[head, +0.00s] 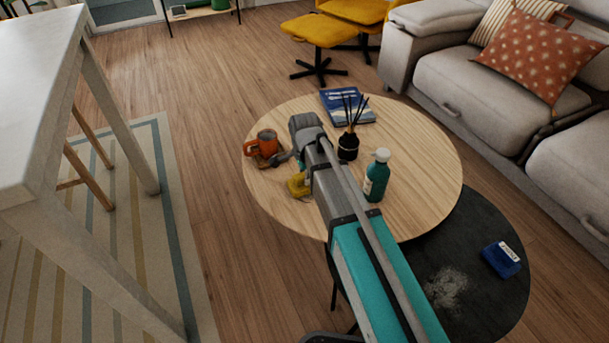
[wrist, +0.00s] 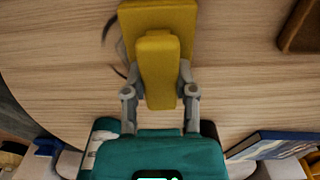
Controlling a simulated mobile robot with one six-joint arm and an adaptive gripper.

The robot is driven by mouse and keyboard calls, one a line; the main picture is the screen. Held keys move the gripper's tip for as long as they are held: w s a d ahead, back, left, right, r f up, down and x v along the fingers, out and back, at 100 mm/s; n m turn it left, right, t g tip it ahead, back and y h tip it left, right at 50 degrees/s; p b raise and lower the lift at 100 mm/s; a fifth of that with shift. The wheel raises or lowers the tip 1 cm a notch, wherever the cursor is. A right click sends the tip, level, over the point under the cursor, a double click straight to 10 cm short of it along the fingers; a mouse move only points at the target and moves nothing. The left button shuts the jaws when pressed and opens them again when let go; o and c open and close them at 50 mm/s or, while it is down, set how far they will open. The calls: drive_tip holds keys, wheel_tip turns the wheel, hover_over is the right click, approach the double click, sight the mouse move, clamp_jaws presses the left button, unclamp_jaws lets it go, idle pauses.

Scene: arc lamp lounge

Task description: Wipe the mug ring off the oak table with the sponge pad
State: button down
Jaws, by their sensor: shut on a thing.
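The round oak table (head: 420,150) stands in the middle of the head view; its pale grain (wrist: 60,60) fills much of the wrist view. My gripper (wrist: 160,80) is shut on the yellow sponge pad (wrist: 158,65), whose wider part extends beyond the fingertips. In the head view the sponge pad (head: 298,186) shows low over the table's left part, partly hidden by my arm. Whether it touches the wood I cannot tell. The mug ring (wrist: 119,45) shows as a dark, broken arc left of the sponge pad, which hides the rest.
An orange mug (head: 267,141) stands at the table's left edge. A reed diffuser (head: 348,146), teal bottle (head: 376,178) and blue book (head: 350,107) are on the table too. A lower black table (head: 480,240) bears a blue pack (head: 501,259) and pale specks.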

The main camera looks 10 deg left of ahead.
sight(309, 189)
drive_tip(key=shift+s+d, duration=0.1)
drive_tip(key=shift+s+d+f, duration=0.1)
drive_tip(key=shift+s+d, duration=0.35)
drive_tip(key=shift+s, duration=0.2)
drive_tip(key=shift+s+d+f, duration=0.1)
drive_tip(key=shift+s+d, duration=0.3)
drive_tip(key=shift+s, duration=0.2)
drive_tip(key=shift+s, duration=0.1)
drive_tip(key=shift+s+d+r, duration=0.15)
drive_tip(key=shift+s+d, duration=0.75)
drive_tip(key=shift+s, duration=0.3)
drive_tip(key=shift+w+a, duration=0.5)
drive_tip(key=shift+w, duration=0.2)
drive_tip(key=shift+w+a, duration=0.45)
drive_tip(key=shift+w, duration=0.2)
drive_tip(key=shift+w+a, duration=0.1)
